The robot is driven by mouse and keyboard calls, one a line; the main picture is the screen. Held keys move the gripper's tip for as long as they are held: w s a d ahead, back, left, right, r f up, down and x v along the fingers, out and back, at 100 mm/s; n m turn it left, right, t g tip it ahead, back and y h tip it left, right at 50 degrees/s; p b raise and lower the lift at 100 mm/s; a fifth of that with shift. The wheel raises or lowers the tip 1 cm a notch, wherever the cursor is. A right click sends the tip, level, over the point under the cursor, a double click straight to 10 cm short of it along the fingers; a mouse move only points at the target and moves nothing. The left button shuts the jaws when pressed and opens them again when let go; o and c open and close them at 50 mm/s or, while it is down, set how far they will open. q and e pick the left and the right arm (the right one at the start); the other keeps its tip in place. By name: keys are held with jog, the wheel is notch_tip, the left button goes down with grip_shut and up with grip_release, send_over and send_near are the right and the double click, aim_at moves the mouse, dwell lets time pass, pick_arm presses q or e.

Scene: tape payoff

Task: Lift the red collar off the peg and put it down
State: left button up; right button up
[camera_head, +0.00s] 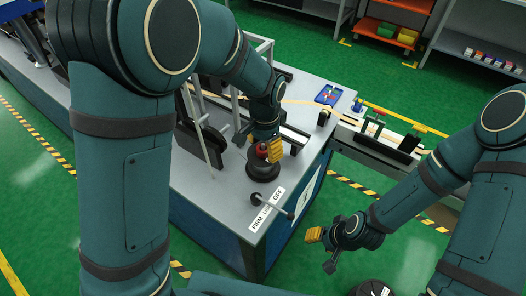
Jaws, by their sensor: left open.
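The red collar (262,149) is at the black round base (263,170) on the grey machine table. It is partly hidden by my left gripper, and the peg cannot be made out. My left gripper (257,146) points down over the collar with its fingers open.
A lever (272,206) with a FIRM/OFF label stands at the table's front corner. Black plates and a metal frame (205,130) rise left of the collar. A blue tray (328,95) sits at the back, and a narrow conveyor (375,145) extends right.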

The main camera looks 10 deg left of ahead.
aim_at(266, 150)
pick_arm(q)
jog(key=shift+f, duration=0.8)
pick_arm(e)
jog(key=shift+s+f, duration=0.1)
jog(key=shift+f, duration=0.1)
pick_arm(q)
grip_shut()
jog(key=shift+r, duration=0.1)
pick_arm(e)
jog(key=shift+r, duration=0.1)
pick_arm(q)
notch_tip(266, 150, up, 7)
jog(key=p, duration=0.6)
jog(key=shift+d, duration=0.15)
jog(key=s+d, duration=0.3)
jog(key=d, duration=0.5)
jog(key=s+d+p, duration=0.1)
jog(key=s+d, duration=0.2)
jog(key=d, duration=0.5)
jog(key=shift+s+d, duration=0.2)
jog(key=shift+s, duration=0.2)
pick_arm(e)
notch_tip(266, 150, up, 7)
jog(key=w, duration=0.2)
jog(key=shift+d+t, duration=0.2)
jog(key=shift+t, duration=0.1)
jog(key=shift+w, duration=0.1)
